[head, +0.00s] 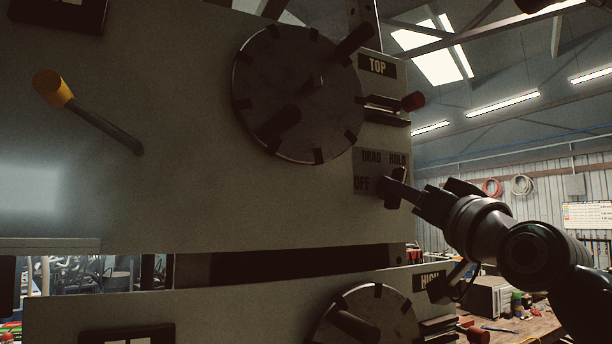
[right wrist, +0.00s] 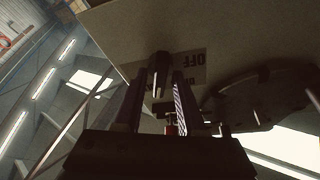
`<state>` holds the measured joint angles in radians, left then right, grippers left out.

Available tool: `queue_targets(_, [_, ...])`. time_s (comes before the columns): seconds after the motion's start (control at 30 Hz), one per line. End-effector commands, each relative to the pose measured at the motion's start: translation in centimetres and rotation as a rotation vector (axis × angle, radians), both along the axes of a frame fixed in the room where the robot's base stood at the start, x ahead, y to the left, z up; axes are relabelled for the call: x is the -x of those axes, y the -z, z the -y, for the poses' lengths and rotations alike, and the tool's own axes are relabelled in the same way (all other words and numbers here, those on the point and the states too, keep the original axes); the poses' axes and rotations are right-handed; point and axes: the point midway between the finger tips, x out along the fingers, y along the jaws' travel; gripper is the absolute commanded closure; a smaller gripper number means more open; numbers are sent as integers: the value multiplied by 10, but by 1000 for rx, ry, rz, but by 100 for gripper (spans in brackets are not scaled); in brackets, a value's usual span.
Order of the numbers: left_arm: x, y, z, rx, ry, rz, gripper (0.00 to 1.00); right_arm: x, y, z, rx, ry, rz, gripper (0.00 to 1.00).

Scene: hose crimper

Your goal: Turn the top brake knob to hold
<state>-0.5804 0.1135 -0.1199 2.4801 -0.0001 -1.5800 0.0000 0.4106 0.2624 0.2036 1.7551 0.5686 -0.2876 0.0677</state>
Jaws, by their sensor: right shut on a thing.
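The top brake knob (head: 397,188) is a small dark bar knob on the upper panel, on a label plate (head: 368,172) marked OFF, DRAG and HOLD. Its upper end points up and slightly right, near the word HOLD. My right gripper (head: 401,192) reaches in from the right and is shut on the knob, covering part of it. In the right wrist view the knob (right wrist: 160,73) stands between the two fingers (right wrist: 157,95), and the word OFF is readable beside it. My left gripper is not in view.
A yellow-tipped lever (head: 55,90) is far left. A lower panel (head: 240,305) carries another dial.

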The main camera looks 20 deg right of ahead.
Motion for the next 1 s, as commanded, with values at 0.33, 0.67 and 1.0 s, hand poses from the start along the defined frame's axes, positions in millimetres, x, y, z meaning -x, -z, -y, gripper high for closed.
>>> queue_targets(0.33, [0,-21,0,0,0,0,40,0,-2,0,-148,2,-12,100])
queue_targets(0.67, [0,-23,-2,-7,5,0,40,0,0,0,-176,3,-15,100])
queue_targets(1.0, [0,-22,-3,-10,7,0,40,0,0,0,-175,2,-14,51])
